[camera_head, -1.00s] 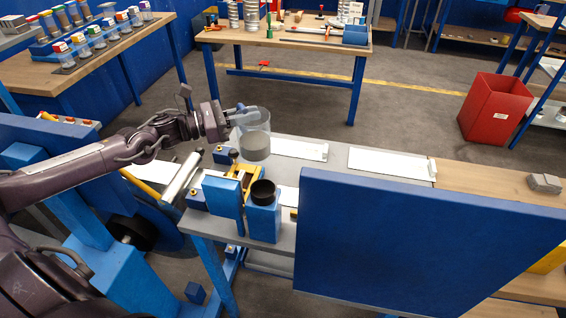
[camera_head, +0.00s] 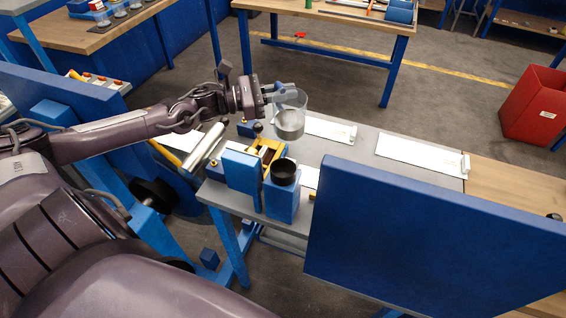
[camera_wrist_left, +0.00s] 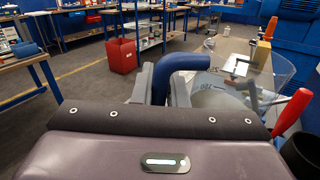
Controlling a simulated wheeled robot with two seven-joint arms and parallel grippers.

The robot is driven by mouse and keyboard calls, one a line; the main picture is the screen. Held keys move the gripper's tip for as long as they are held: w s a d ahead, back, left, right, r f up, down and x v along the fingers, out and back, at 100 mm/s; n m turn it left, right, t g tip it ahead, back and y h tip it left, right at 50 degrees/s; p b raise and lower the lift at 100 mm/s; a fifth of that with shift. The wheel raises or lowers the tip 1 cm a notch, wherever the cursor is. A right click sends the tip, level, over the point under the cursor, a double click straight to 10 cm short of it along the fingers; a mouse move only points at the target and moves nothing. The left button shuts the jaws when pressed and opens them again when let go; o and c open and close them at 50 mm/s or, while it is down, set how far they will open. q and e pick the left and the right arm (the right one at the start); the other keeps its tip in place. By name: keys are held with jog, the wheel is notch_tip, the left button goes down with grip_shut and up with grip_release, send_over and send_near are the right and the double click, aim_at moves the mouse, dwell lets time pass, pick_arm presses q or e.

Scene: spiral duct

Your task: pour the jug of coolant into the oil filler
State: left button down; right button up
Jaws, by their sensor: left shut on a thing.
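The jug (camera_head: 290,113) is a clear vessel with grey liquid in its lower part. My left gripper (camera_head: 276,92) is shut on its blue handle and holds it upright above the grey bench. In the left wrist view the blue handle (camera_wrist_left: 186,62) sits between the two fingers, and the clear jug (camera_wrist_left: 250,75) is to the right. The oil filler appears to be the black round cup (camera_head: 284,171) on a blue block (camera_head: 282,199). It lies below the jug in the head view, apart from it. My right gripper is not in view.
A large blue panel (camera_head: 430,235) stands at the front right. White plates (camera_head: 415,152) lie on the grey bench (camera_head: 360,140). A yellow part (camera_head: 268,150) sits beside the blue block. A red bin (camera_head: 537,107) stands on the floor at right.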

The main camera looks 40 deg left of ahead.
aim_at(281, 89)
pick_arm(q)
jog(key=shift+s+d+r+m+t+h+p, duration=0.15)
jog(key=shift+s+d+r+m+p, duration=0.1)
jog(key=shift+s+r+m+p, duration=0.35)
jog(key=shift+s+d+r+m+t+h+p, duration=0.15)
jog(key=shift+s+d+r+m+p, duration=0.15)
jog(key=shift+r+m+p, duration=0.45)
jog(key=shift+s+d+r+m+p, duration=0.15)
jog(key=shift+s+r+m+p, duration=0.05)
jog(key=shift+s+m+p, duration=0.2)
jog(key=shift+s+d+r+m+p, duration=0.1)
jog(key=shift+s+r+m+p, duration=0.15)
jog(key=shift+m, duration=0.2)
jog(key=shift+s+d+r+m+h+p, duration=0.25)
jog(key=shift+s+m+h+p, duration=0.1)
jog(key=shift+s+m, duration=0.15)
jog(key=shift+s+d+r+m+h+p, duration=0.1)
jog(key=shift+s+d+m+h+p, duration=0.2)
jog(key=shift+m, duration=0.3)
jog(key=shift+s+m, duration=0.3)
jog(key=shift+m, duration=0.1)
jog(key=shift+h, duration=0.25)
jog(key=shift+s+d+r+m, duration=0.15)
jog(key=shift+s+m, duration=0.05)
jog(key=shift+m, duration=0.2)
jog(key=shift+m, duration=0.3)
jog(key=shift+s+d+r, duration=0.1)
jog(key=shift+s, duration=0.1)
